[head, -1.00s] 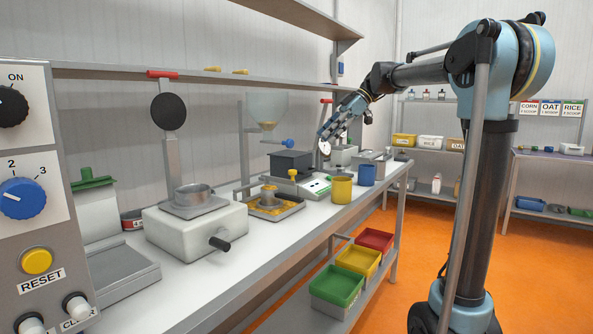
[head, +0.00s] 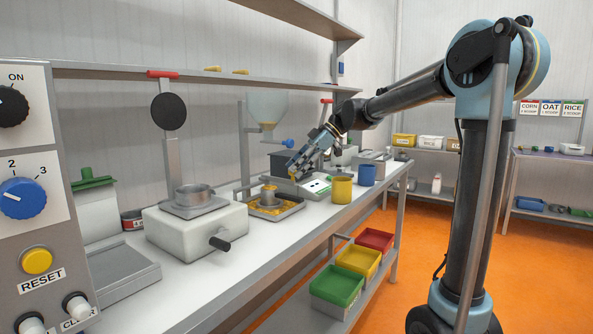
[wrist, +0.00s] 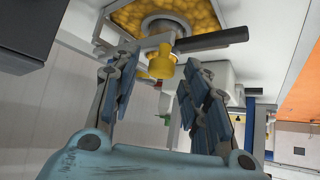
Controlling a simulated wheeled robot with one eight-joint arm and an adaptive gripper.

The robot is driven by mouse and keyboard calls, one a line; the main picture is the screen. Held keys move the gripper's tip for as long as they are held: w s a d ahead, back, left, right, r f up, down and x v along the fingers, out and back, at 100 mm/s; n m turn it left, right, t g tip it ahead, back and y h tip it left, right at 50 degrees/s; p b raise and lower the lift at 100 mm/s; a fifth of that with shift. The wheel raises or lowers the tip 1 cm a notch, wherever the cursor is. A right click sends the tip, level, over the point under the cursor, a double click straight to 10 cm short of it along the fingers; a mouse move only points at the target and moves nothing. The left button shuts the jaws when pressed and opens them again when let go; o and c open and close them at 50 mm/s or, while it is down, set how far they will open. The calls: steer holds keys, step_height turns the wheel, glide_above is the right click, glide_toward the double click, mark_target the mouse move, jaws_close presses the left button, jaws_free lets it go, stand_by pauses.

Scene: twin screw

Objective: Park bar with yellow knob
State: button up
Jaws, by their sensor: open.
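The yellow knob (wrist: 162,62) shows in the wrist view on a thin grey bar, just beyond my fingertips and between their lines. Behind it are a round metal cup (wrist: 158,27) with a dark handle and a tray of yellow grain (wrist: 205,14). In the head view, a yellow top (head: 268,188) shows over the grain tray (head: 290,211) on the bench. My gripper (head: 295,169) is tilted down just right of that tray and above the bench. Its fingers (wrist: 160,90) are apart with nothing between them. In the head view, my gripper hides part of the area behind it.
A yellow cup (head: 341,189) and a blue cup (head: 367,175) stand right of my gripper. A white box with a crank (head: 195,233) stands left of the tray. A dark box (head: 283,162) is behind my gripper. A shelf (head: 220,76) runs above the bench.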

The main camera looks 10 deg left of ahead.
steer(key=shift+s+a+f, duration=0.1)
steer(key=shift+a+f, duration=0.15)
steer(key=shift+c, duration=0.2)
jaws_close()
steer(key=s, duration=0.1)
steer(key=s+a, duration=0.1)
steer(key=s, duration=0.2)
steer(key=shift+a, duration=0.35)
steer(key=shift+o, duration=0.2)
jaws_free()
